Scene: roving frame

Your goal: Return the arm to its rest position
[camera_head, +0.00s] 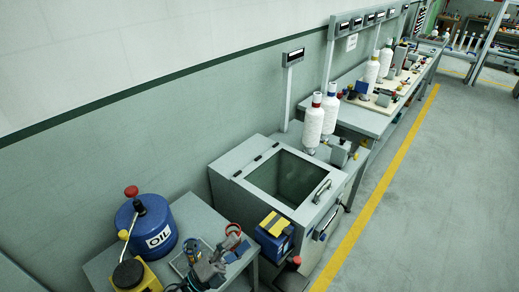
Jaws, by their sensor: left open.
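My left gripper (206,264), grey and dark, shows small at the bottom of the head view, over the small table (205,216) at the lower left. It is open, and I see nothing held in it. It is hard to separate from the small tools around it; a red-handled tool (232,236) lies just beyond it. I cannot tell whether the gripper touches any of them. My right gripper is not in view.
A blue-and-yellow box (274,238) and a grey open-topped cabinet (228,170) stand to the right. Clear floor (440,200) lies beyond the yellow line.

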